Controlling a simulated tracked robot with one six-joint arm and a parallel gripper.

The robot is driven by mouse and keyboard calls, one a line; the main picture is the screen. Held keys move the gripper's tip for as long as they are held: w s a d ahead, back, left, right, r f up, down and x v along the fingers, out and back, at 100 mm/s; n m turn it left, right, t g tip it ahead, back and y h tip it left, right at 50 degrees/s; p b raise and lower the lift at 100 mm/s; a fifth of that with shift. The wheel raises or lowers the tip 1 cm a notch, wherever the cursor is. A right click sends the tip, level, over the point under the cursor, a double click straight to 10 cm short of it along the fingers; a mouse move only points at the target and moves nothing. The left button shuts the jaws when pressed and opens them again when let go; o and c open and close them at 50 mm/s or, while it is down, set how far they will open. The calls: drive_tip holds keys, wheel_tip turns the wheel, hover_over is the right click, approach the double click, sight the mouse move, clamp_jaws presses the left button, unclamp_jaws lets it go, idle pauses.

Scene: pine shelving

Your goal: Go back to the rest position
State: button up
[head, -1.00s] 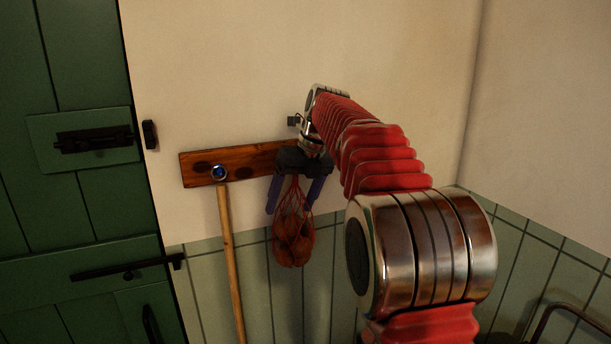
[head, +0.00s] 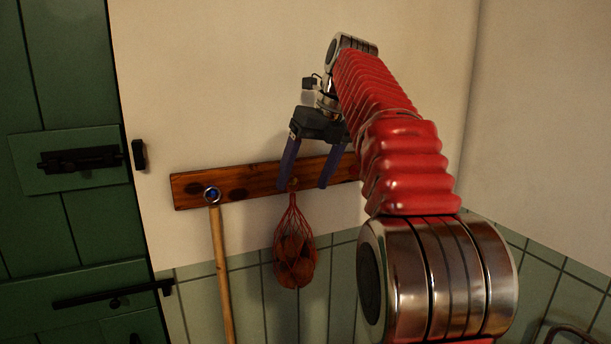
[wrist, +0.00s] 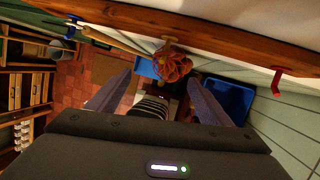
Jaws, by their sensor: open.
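My gripper (head: 307,182) is open and empty in the head view, with its two dark blue fingers pointing down in front of a wooden peg rail (head: 250,183). A red net bag of round brown-orange items (head: 295,255) hangs from the rail below the fingers. In the wrist view my gripper (wrist: 165,88) shows its fingers spread wide, with the net bag (wrist: 172,66) beyond them, hanging at a peg of the rail (wrist: 200,38). The fingers do not appear to hold the bag.
A wooden-handled tool (head: 221,270) hangs from the rail's left end by a blue-centred ring. A green door (head: 65,230) with black latches stands at left. The wrist view shows a red peg (wrist: 278,80), a blue bin (wrist: 229,98) and drawers (wrist: 35,90).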

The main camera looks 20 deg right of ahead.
drive_tip(key=shift+r, duration=0.1)
drive_tip(key=shift+s, duration=0.1)
idle(0.5)
drive_tip(key=s+a+f+n+h, duration=0.1)
drive_tip(key=s+a+f+n, duration=0.4)
drive_tip(key=n, duration=0.4)
drive_tip(key=s+a+f+n+h, duration=0.1)
drive_tip(key=s+a+f+n, duration=0.25)
drive_tip(key=s+n, duration=0.4)
drive_tip(key=s+a+f+n+t, duration=0.1)
drive_tip(key=s+a+f+n, duration=0.1)
drive_tip(key=s+f+n, duration=0.5)
drive_tip(key=s+a+f+n+t, duration=0.1)
drive_tip(key=s+a+f+n, duration=0.1)
drive_tip(key=s+f+n, duration=0.6)
wheel_tip(320, 180, down, 2)
drive_tip(key=n, duration=0.3)
drive_tip(key=shift+a+h, duration=0.25)
drive_tip(key=shift+h, duration=0.05)
